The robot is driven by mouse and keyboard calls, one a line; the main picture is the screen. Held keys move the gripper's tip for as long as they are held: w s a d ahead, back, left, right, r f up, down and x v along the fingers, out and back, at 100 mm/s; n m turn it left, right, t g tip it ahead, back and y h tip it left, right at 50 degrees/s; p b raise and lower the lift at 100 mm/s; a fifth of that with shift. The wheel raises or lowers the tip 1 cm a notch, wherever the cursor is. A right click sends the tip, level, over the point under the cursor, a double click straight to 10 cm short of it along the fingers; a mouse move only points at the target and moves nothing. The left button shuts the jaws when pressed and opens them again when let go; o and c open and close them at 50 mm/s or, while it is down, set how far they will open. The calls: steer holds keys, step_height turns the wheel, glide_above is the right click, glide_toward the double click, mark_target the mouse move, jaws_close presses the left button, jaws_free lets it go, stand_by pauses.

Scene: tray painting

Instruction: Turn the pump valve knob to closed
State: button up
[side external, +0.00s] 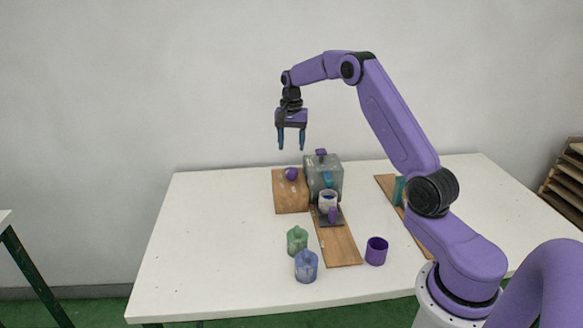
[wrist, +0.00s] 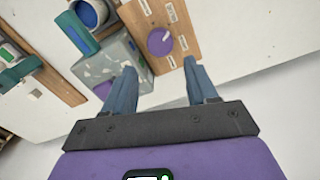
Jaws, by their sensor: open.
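The valve knob is a purple round knob (side external: 291,174) on a wooden board (side external: 290,198) at the back of the table. In the wrist view the knob (wrist: 160,41) has a pale pointer mark, and small white labels (wrist: 172,12) sit around it on the board; their text is too small to read. My gripper (side external: 291,149) is open and empty, pointing down above the knob and apart from it. In the wrist view the two blue fingers (wrist: 162,80) are spread, with the knob beyond their tips.
A grey speckled box (side external: 323,175) stands right beside the knob board. Green (side external: 297,240) and blue (side external: 306,267) jugs and a purple cup (side external: 376,250) stand nearer the front. The table's left side is clear.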

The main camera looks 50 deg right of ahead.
mark_target(291, 170)
step_height(291, 170, down, 9)
steer(key=shift+f, duration=0.1)
stand_by(0.3)
steer(key=c, duration=0.8)
